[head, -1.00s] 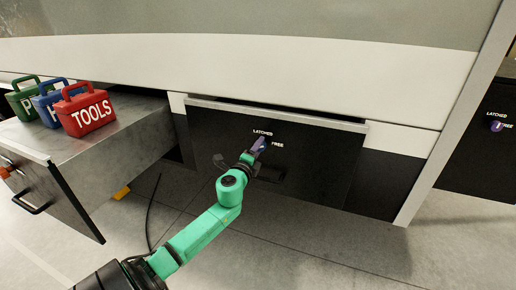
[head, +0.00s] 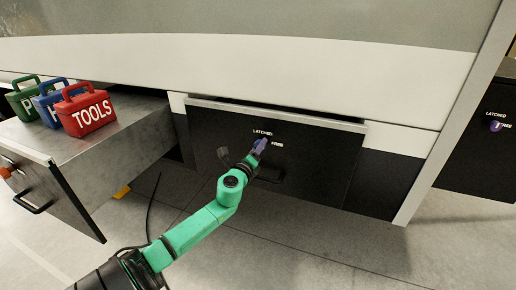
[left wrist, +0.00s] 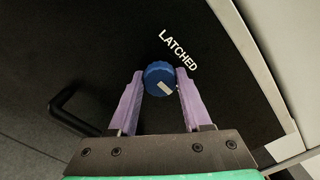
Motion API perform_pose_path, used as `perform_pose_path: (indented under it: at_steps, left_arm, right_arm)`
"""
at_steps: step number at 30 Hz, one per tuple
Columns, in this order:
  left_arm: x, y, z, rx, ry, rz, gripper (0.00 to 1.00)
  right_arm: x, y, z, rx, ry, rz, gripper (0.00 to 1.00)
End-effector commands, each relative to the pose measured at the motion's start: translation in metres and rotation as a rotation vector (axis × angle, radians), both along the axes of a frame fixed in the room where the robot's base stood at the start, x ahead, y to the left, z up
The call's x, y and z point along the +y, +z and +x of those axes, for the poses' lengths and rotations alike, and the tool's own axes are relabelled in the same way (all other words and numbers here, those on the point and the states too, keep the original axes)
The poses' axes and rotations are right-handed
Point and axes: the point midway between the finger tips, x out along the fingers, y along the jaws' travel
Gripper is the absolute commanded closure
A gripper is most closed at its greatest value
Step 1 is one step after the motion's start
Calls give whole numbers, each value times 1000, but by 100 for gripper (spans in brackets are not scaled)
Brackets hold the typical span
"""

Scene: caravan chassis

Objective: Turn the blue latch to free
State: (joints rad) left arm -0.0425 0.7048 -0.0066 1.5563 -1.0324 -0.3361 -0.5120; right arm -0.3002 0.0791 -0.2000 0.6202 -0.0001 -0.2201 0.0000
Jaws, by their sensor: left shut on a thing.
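The blue latch (left wrist: 159,76) is a round knob with a pale mark on its face, on the dark front of the closed middle drawer (head: 320,165). The mark sits on the knob's lower right in the left wrist view. The word LATCHED is printed beside it, and FREE shows to its right in the head view. My left gripper (head: 259,147), with purple fingers (left wrist: 161,84), is shut on the knob, one finger on each side. The fingers hide most of the knob in the head view. My right gripper is not in view.
An open drawer (head: 140,130) at left carries green (head: 24,100), blue (head: 46,105) and red (head: 88,112) boxes; the red one reads TOOLS. A black handle (left wrist: 75,105) lies below the knob. Another latched panel (head: 490,160) is at far right.

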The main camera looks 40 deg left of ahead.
Motion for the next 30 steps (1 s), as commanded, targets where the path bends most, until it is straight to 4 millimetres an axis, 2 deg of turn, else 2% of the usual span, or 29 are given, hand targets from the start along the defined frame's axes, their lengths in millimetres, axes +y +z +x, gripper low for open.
perform_pose_path:
  at_steps: [6,7,9,18,22,26,30]
  left_arm:
    - [0,-1,0,2,1,4,100]
    - [0,-1,0,2,1,4,48]
    - [0,-1,0,2,1,3,21]
    - [0,0,0,0,0,1,21]
    - [-2,-1,-7,2,0,0,21]
    - [-10,-2,-26,4,-2,-1,21]
    - [-20,-3,-57,6,-2,-1,21]
  right_arm:
    - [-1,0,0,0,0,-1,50]
    - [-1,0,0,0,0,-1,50]
    - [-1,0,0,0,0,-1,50]
    - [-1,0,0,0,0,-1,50]
    - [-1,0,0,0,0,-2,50]
    - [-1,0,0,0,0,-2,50]
    - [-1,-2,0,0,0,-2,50]
